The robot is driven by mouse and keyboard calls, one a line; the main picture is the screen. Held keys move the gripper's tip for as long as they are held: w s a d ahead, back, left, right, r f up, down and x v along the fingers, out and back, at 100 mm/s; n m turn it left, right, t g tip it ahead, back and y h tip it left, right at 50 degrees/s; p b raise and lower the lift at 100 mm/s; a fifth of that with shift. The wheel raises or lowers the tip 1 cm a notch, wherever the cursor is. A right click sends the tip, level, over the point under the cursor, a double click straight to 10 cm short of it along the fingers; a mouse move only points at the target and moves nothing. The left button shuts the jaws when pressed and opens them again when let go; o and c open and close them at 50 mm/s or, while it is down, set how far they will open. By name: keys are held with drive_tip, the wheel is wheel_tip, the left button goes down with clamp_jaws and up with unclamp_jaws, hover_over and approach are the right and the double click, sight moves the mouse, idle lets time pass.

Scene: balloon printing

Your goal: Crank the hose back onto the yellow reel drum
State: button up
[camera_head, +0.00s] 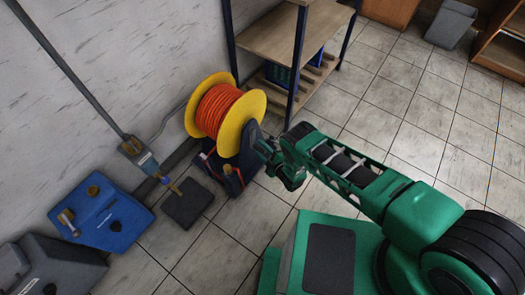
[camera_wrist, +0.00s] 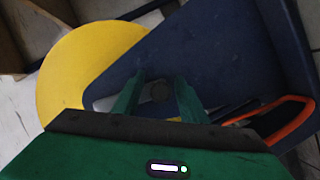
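The yellow reel drum (camera_head: 243,120) holds orange hose (camera_head: 216,108) wound around its core and sits on a dark blue stand. My green gripper (camera_head: 265,150) is at the stand's right side. In the wrist view, the yellow flange (camera_wrist: 70,75) shows behind the dark blue side plate (camera_wrist: 220,55). A grey crank arm (camera_wrist: 104,103) ends at a dark round knob (camera_wrist: 159,91). The two fingers of my gripper (camera_wrist: 160,82) stand apart, one on each side of the knob, with gaps visible. Whether the knob lies fully between them in depth is unclear.
A shelf unit (camera_head: 285,35) stands close behind the reel. A blue box (camera_head: 100,215), a dark pad (camera_head: 187,203) and a grey pole (camera_head: 75,75) are to the left. In the wrist view, an orange loop (camera_wrist: 290,122) is at right. Tiled floor (camera_head: 420,110) is clear at right.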

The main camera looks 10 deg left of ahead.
drive_tip(key=v, duration=1)
drive_tip(key=shift+s+d, duration=0.25)
drive_tip(key=shift+d, duration=0.05)
